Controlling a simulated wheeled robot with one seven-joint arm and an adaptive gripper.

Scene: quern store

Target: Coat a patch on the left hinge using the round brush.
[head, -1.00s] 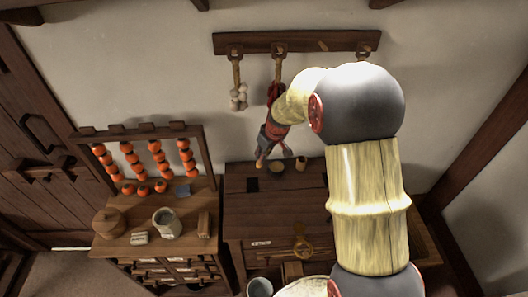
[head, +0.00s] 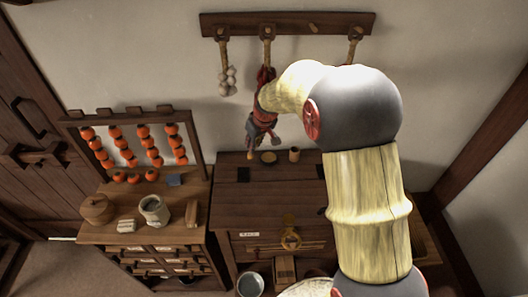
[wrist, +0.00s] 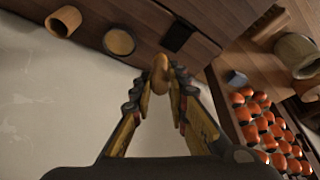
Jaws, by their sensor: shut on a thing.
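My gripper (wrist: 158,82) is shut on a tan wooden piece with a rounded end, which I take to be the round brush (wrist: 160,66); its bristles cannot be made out. In the head view my gripper (head: 260,137) points down above the back of the dark chest (head: 270,207), with the brush's tan tip (head: 251,156) below it. The left hinge (head: 243,174) is a black plate on the chest lid; it also shows in the wrist view (wrist: 176,38), beyond the brush and apart from it. I see no coating on it.
A shallow round dish (head: 268,157) and a small wooden cup (head: 294,154) stand behind the lid, close to my gripper. A drying rack (head: 163,119) with orange fruit stands on the left cabinet. A peg rail (head: 285,24) hangs above.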

